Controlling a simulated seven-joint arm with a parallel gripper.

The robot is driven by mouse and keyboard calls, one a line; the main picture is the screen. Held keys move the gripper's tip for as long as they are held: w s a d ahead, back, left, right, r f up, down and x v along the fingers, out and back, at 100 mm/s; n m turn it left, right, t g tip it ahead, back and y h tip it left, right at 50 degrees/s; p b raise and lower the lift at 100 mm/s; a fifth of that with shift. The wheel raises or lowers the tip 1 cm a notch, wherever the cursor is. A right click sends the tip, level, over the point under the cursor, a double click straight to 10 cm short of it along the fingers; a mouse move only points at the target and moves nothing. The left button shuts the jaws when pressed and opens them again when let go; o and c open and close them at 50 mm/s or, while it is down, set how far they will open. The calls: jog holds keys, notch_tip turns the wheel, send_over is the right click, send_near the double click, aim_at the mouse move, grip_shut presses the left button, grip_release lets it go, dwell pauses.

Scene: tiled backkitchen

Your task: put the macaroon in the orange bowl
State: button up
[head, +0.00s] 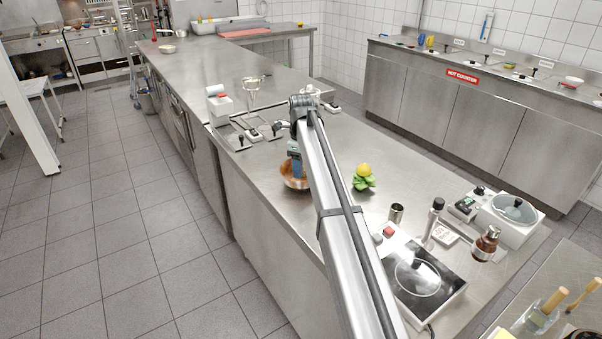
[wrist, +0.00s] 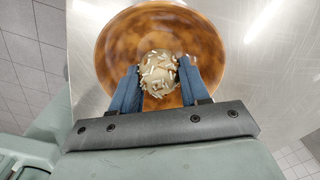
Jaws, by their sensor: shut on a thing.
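The macaroon (wrist: 158,72) is a pale round ball with whitish slivers on it. My gripper (wrist: 160,88) has blue fingers and is shut on the macaroon, one finger on each side. The orange bowl (wrist: 116,50) lies behind the macaroon in the wrist view, and the macaroon appears within the bowl's outline. I cannot tell whether the macaroon touches the bowl. In the head view the bowl (head: 287,179) stands on the steel counter, partly hidden by my arm. My gripper (head: 295,170) is above or in it there, and the macaroon is hidden.
A green thing with a yellow ball on top (head: 363,178) stands right of the bowl on the counter (head: 335,150). A metal cup (head: 396,213), a black hob (head: 420,280) and a bottle (head: 486,243) are nearer the front right. The counter's left edge is close to the bowl.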

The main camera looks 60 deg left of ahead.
jog(key=shift+f, duration=1.3)
jog(key=shift+f, duration=0.1)
jog(key=o, duration=0.7)
jog(key=shift+o, duration=0.2)
jog(key=shift+r, duration=6.15)
